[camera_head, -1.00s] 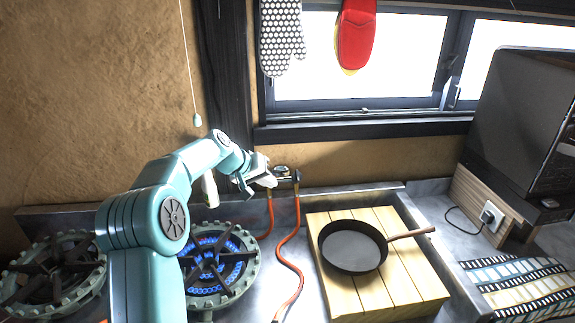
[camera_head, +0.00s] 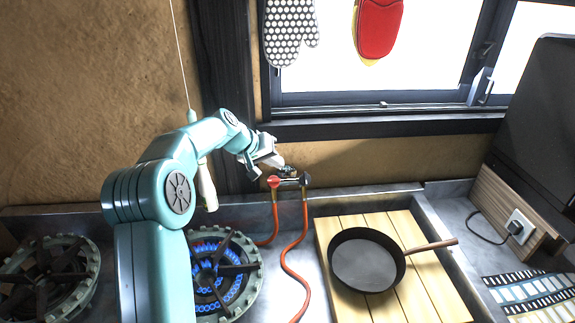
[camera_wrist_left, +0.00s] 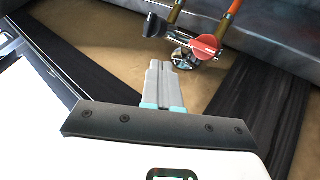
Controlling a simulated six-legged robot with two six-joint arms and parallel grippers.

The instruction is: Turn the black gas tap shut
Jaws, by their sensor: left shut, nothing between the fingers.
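The black gas tap (camera_head: 305,180) sits at the right end of a small wall fitting, with a red tap (camera_head: 274,182) at its left end. In the left wrist view the black tap (camera_wrist_left: 155,26) shows at the top, beyond the fingers, and the red tap (camera_wrist_left: 207,47) to its right. My left gripper (camera_head: 281,165) is shut and empty, just above the fitting in the head view. In the left wrist view its fingertips (camera_wrist_left: 160,66) appear apart from the black tap. My right gripper is not in view.
Orange hoses (camera_head: 289,260) run down from the taps. A burner (camera_head: 256,284) with blue flames (camera_head: 208,284) stands below my left arm; another burner (camera_head: 84,268) shows no flame. A pan (camera_head: 367,262) rests on a wooden board (camera_head: 333,237). A pull cord (camera_head: 180,60) hangs nearby.

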